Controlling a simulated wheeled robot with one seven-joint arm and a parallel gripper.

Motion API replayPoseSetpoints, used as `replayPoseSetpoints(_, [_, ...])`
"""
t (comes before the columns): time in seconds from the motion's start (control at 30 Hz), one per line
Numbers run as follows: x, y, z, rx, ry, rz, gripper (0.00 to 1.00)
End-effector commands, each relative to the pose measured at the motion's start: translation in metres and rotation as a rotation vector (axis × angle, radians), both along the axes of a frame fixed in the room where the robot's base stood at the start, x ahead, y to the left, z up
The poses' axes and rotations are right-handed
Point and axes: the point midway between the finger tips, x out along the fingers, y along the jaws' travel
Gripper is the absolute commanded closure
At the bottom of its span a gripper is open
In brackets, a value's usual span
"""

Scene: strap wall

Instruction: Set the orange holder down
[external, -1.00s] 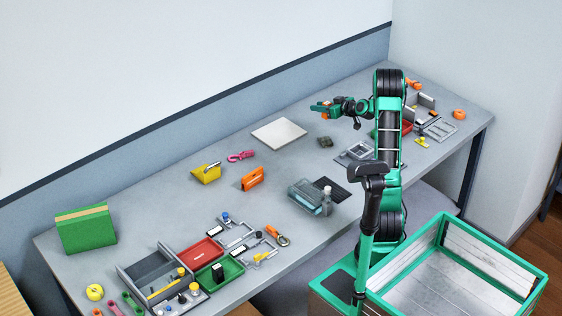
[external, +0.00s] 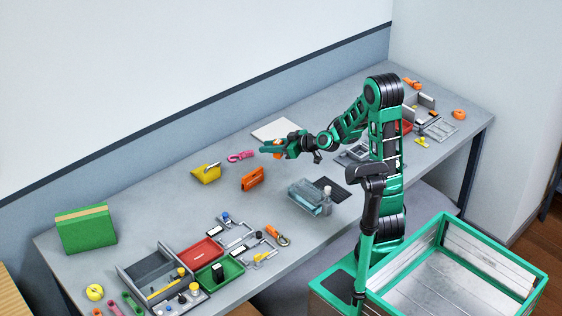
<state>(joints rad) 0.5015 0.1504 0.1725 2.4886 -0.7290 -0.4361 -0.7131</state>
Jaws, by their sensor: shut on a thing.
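My gripper (external: 268,148) is out over the table's middle, above the surface and pointing left. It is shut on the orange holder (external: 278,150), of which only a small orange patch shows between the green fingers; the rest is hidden. An orange block-like piece (external: 252,179) stands on the table below and left of my gripper, apart from it.
The grey table (external: 150,210) has a yellow piece (external: 206,172) and a pink clip (external: 240,156) near the gripper. A white panel (external: 275,130) lies behind it. A clear bluish box (external: 305,196) stands in front. Trays and small tools crowd the front left.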

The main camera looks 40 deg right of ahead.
Motion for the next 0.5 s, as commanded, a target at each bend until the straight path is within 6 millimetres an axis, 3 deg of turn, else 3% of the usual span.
replayPoseSetpoints(0.5, [0.034,-0.085,-0.055,0.004,0.003,-0.005,1.0])
